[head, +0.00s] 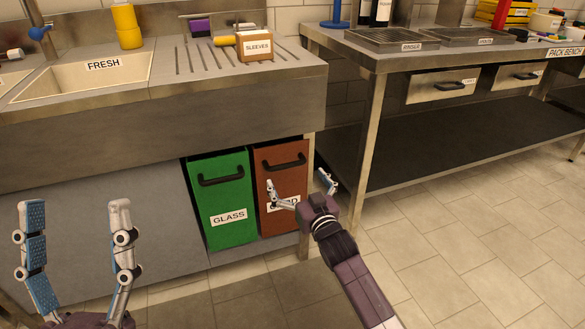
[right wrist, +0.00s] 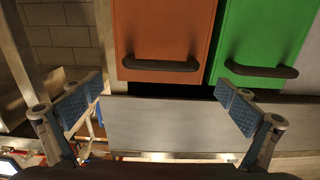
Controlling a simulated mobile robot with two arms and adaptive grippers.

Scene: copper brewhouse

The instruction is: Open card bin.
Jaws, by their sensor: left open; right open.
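The brown card bin (head: 281,165) stands under the sink counter with a dark bar handle (head: 284,163) near its top; my right gripper hides part of its label. Its front looks about flush with the green bin's. In the right wrist view the brown bin (right wrist: 163,30) shows upside down, its handle (right wrist: 161,65) beyond the fingers. My right gripper (head: 296,180) is open and empty in front of the bin, apart from the handle; its fingers also show in the wrist view (right wrist: 160,90). My left gripper (head: 77,206) is open and empty at the lower left, before the grey cabinet panel.
The green glass bin (head: 222,191) stands directly left of the brown one, with a similar handle. The sink counter (head: 180,97) overhangs both. A counter leg (head: 304,220) is close on the brown bin's right. The pack bench (head: 460,50) is further right; tiled floor between is clear.

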